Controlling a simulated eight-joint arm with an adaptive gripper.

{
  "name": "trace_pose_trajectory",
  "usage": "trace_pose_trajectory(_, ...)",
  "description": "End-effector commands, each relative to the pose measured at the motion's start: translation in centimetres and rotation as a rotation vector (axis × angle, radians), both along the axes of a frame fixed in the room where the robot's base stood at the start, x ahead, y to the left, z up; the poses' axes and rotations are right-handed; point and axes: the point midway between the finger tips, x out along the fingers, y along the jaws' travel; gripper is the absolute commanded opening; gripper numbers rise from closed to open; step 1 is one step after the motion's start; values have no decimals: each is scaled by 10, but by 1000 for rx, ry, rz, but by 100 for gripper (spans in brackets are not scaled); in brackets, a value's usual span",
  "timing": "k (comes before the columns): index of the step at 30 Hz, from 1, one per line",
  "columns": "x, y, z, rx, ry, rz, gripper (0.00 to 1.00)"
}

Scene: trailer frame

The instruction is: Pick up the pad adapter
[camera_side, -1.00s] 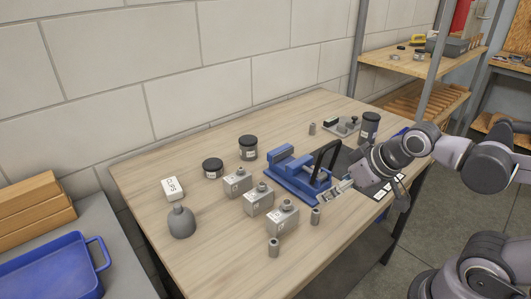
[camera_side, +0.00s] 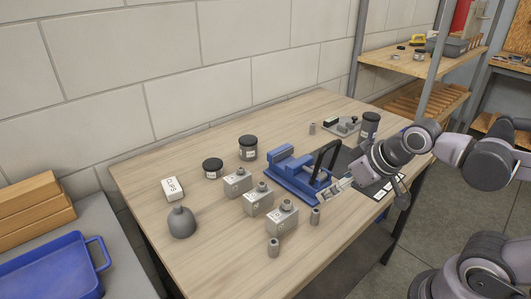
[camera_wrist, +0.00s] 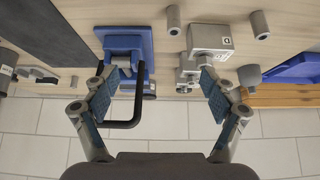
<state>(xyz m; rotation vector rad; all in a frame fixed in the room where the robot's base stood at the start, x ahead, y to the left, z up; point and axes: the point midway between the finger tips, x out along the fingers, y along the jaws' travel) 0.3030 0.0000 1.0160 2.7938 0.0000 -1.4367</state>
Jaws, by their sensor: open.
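I cannot tell for sure which part is the pad adapter. Several grey blocks with round knobs on top stand in a row on the bench; the nearest block (camera_side: 282,220) also shows in the wrist view as a labelled block (camera_wrist: 210,39). Small grey sleeves stand nearby, one at the front (camera_side: 274,248) and one right of the nearest block (camera_side: 315,216). My gripper (camera_side: 336,192) is above the bench beside the blue fixture, right of the blocks.
A blue fixture (camera_side: 290,172) with a tall black handle stands between my gripper and the blocks' far side. Black-lidded jars (camera_side: 248,150), a clips box (camera_side: 173,188) and a grey bottle (camera_side: 181,224) are farther left. A dark mat (camera_side: 385,190) lies at right.

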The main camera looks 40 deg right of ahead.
Motion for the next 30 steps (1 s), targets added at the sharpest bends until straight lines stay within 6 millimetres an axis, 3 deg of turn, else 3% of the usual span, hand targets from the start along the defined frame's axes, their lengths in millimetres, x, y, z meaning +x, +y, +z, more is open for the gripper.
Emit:
trace_pose_trajectory(16, 0, -1, 119, 0, 1, -4, 85)
trace_pose_trajectory(26, 46, -54, 144, 32, 59, -246, 85)
trace_pose_trajectory(30, 72, -92, 154, 51, 89, -391, 85)
